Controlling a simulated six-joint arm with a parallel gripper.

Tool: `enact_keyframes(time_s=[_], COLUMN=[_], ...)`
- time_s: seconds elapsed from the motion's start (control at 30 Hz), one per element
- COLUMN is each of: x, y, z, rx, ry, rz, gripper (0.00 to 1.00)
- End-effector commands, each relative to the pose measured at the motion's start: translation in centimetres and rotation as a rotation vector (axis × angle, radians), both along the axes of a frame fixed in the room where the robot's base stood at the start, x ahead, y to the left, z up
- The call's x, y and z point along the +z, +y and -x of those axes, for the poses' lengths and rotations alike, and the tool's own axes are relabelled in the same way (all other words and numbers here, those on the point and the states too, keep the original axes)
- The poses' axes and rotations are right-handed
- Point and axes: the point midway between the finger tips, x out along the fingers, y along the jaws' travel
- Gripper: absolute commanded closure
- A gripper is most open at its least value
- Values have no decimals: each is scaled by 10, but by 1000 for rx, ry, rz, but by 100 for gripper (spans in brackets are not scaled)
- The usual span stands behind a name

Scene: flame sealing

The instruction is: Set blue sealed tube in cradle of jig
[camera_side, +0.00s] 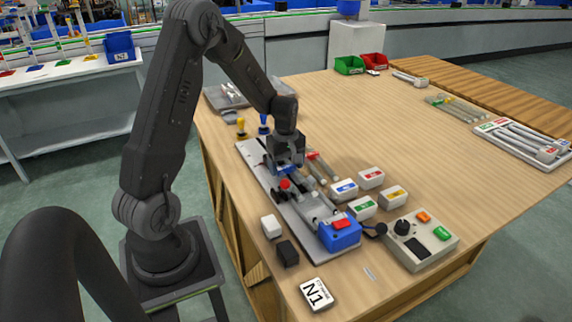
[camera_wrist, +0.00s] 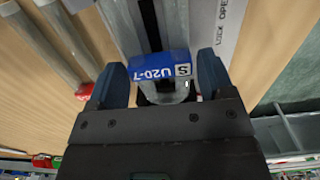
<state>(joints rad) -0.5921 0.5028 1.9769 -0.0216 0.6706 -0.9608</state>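The blue sealed tube (camera_wrist: 163,67) has a blue label band reading "U20-7" and "S". A pale rounded tube end shows below the band. My gripper (camera_side: 287,170) is low over the middle of the jig (camera_side: 262,175), a long grey plate with a rail and a red knob. In the side view my gripper hides most of the tube. I cannot tell whether the tube touches the cradle.
Red-tipped tubes (camera_side: 318,165) lie right of the jig. Several labelled boxes (camera_side: 363,207), a blue block with a red top (camera_side: 341,232) and a control box (camera_side: 421,241) stand at the front right. Yellow and blue stoppers (camera_side: 241,127) stand behind. The table's middle right is clear.

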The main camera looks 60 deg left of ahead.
Motion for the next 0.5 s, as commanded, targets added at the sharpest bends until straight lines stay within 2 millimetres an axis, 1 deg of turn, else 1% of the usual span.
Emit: enact_keyframes(time_s=[0.03,0.17,0.2,0.4,0.5], x=[0,0,0,0,6], y=[0,0,0,0,0], z=[0,0,0,0,0], rx=[0,0,0,0,0], ry=[0,0,0,0,-2], rz=[0,0,0,0,-2], gripper=[20,8,7,7,7])
